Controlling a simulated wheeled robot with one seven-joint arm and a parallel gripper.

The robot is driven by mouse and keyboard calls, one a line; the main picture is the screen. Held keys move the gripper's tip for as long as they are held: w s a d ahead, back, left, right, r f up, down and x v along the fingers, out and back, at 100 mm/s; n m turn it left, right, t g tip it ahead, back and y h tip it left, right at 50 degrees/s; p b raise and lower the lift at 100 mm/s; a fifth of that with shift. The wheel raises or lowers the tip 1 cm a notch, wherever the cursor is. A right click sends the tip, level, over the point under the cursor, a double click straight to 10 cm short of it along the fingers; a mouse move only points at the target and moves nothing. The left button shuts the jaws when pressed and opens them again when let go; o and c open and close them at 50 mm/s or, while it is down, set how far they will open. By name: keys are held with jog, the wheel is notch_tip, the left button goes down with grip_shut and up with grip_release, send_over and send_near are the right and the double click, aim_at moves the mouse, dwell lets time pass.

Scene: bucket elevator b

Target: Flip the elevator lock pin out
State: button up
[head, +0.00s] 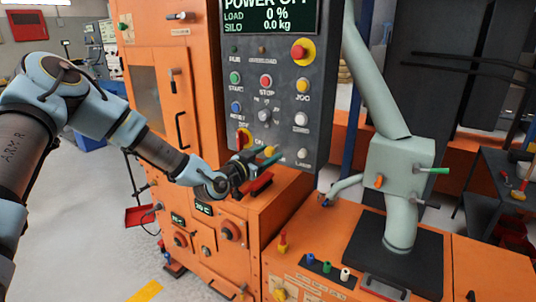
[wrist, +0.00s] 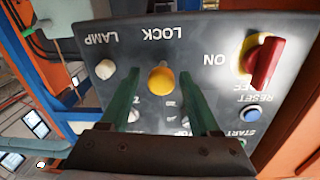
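The lock pin (wrist: 160,80) is a round yellow knob beside the word LOCK on the dark control panel, seen upside down in the wrist view. My gripper (wrist: 160,76) has its two green fingers apart, one on each side of the knob in the picture. I see gaps between the knob and both fingers; how far the tips are from the panel is hard to judge. In the head view my gripper (head: 274,158) is at the bottom of the panel, where a small bit of yellow shows between the fingers.
A red rotary switch on a yellow base (wrist: 262,60) marked ON sits near the pin, and a white LAMP button (wrist: 105,69) is on its other side. More buttons and a red emergency stop (head: 303,51) are higher on the panel. An orange cabinet ledge (head: 290,190) lies below.

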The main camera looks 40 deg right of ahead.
jog(key=a+b, duration=0.1)
jog(key=a, duration=0.2)
jog(key=s+a+b, duration=0.1)
jog(key=a, duration=0.3)
jog(key=s+a+b, duration=0.1)
jog(key=a+b, duration=0.1)
jog(key=a, duration=0.1)
jog(key=shift+a, duration=0.3)
jog(key=w+a+f+n+t+y, duration=0.1)
jog(key=w+a+f+n+y, duration=0.2)
jog(key=a, duration=0.5)
jog(key=w+a+f+n+y, duration=0.1)
jog(key=w+a+f+y, duration=0.2)
jog(key=a+y, duration=0.35)
jog(key=w+a+f+n+t+y, duration=0.1)
jog(key=w+a+f+n+y, duration=0.2)
jog(key=a, duration=0.7)
jog(key=s+a+r+n+g+y, duration=0.1)
jog(key=s+a+r+n, duration=0.1)
jog(key=a, duration=0.5)
jog(key=s+a+r+n+g+y, duration=0.1)
jog(key=s+a+n, duration=0.3)
jog(key=a, duration=0.4)
jog(key=s+a+r+n+g+y, duration=0.1)
jog(key=s+a+r+n+y, duration=0.1)
jog(key=a, duration=0.6)
jog(key=shift+s+r+n+g+y, duration=0.3)
jog(key=shift+s+n+g+y, duration=0.2)
jog(key=shift+n, duration=0.3)
